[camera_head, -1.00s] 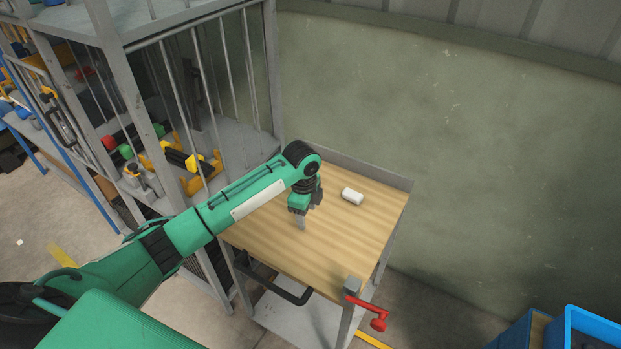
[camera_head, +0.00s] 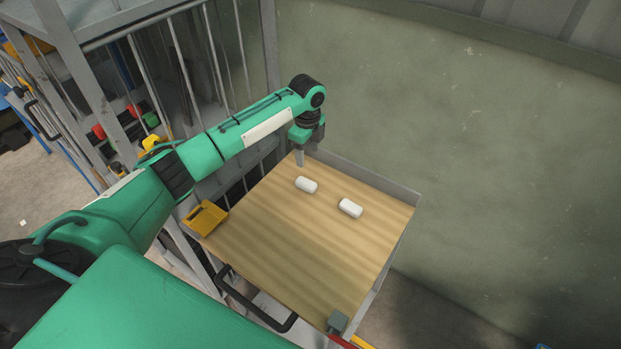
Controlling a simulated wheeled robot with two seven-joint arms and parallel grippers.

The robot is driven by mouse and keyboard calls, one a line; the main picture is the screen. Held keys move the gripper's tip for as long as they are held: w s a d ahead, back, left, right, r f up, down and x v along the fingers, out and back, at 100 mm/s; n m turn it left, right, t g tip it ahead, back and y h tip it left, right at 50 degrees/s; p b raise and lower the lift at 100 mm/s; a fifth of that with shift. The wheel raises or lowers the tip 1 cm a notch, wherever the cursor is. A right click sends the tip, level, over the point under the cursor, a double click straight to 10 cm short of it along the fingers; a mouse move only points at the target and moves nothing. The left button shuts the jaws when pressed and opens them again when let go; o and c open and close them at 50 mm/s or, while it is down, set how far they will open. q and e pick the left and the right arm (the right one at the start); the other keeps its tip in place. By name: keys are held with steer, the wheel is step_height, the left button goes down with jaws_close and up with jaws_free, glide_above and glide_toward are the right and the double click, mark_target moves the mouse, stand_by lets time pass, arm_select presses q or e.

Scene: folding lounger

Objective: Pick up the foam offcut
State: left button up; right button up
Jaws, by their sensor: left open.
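Two small white pieces lie apart on the wooden tabletop (camera_head: 300,250): one white piece (camera_head: 306,184) towards the back left, the other white piece (camera_head: 350,208) to its right and nearer. Both look rounded and block-like. I cannot tell which of them is the foam offcut. My left gripper (camera_head: 300,158) points down just behind the left piece, empty and apart from it. Its jaws are open, though its fingers overlap in this view. My right gripper is not in view.
A yellow holder or box (camera_head: 204,218) sits at the table's left edge. A raised grey rim (camera_head: 375,180) runs along the back, close to the green wall. A barred metal cage (camera_head: 200,70) stands at the left.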

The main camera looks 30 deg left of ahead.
arm_select(q)
steer(key=p, duration=0.1)
glide_above(306, 182)
step_height(306, 182, down, 6)
steer(key=shift+w+d+r, duration=0.1)
steer(key=shift+f+p, duration=0.75)
steer(key=shift+f, duration=0.75)
step_height(306, 182, down, 2)
steer(key=shift+f, duration=0.25)
steer(key=shift+f+p, duration=0.3)
steer(key=shift+f, duration=0.15)
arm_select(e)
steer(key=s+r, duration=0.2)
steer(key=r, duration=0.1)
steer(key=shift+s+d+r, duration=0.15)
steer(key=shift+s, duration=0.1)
arm_select(q)
steer(key=c, duration=1)
steer(key=shift+c, duration=0.2)
steer(key=shift+r, duration=0.1)
